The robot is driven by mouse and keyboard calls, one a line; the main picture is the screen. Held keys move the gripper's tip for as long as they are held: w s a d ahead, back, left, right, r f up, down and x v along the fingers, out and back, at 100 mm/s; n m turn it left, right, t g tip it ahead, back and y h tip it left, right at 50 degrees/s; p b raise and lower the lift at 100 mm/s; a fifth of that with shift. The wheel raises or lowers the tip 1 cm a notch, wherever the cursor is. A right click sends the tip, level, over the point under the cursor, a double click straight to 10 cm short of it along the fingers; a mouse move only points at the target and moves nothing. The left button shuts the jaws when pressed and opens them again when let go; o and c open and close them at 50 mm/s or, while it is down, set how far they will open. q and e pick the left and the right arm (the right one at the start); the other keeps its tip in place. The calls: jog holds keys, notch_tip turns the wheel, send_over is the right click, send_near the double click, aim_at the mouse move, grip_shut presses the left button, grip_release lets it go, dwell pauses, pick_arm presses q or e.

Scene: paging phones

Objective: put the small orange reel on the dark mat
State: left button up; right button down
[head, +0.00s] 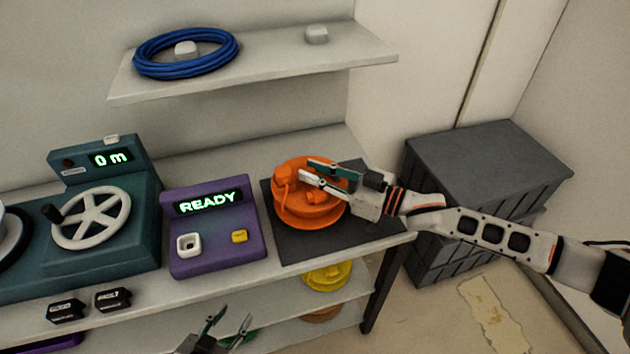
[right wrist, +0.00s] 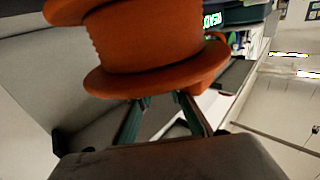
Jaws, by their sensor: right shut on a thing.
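The small orange reel (head: 305,211) is over the dark mat (head: 287,249) at the right end of the bench in the head view. I cannot tell whether it rests on the mat or is just above it. My right gripper (head: 307,170) reaches in from the right and is shut on the reel near its top. In the right wrist view the reel (right wrist: 150,45) fills the upper middle, with the fingertips (right wrist: 160,98) at its flange. My left gripper (head: 228,325) is at the bottom edge of the head view, its fingers spread and empty, away from the reel.
A purple box (head: 210,225) reading READY stands left of the mat. A teal machine (head: 105,215) with a handwheel is further left. A shelf above holds a blue cable coil (head: 186,53). A yellow reel (head: 327,276) lies below the bench. A dark crate (head: 480,160) stands at right.

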jog(key=shift+f, duration=1.2)
jog(key=shift+f, duration=0.2)
jog(key=c, duration=1.8)
grip_release()
jog(key=shift+f, duration=0.1)
jog(key=shift+c, duration=0.2)
jog(key=shift+d+r, duration=0.1)
jog(key=shift+r, duration=0.1)
jog(key=v, duration=1.2)
jog(key=shift+b, duration=0.35)
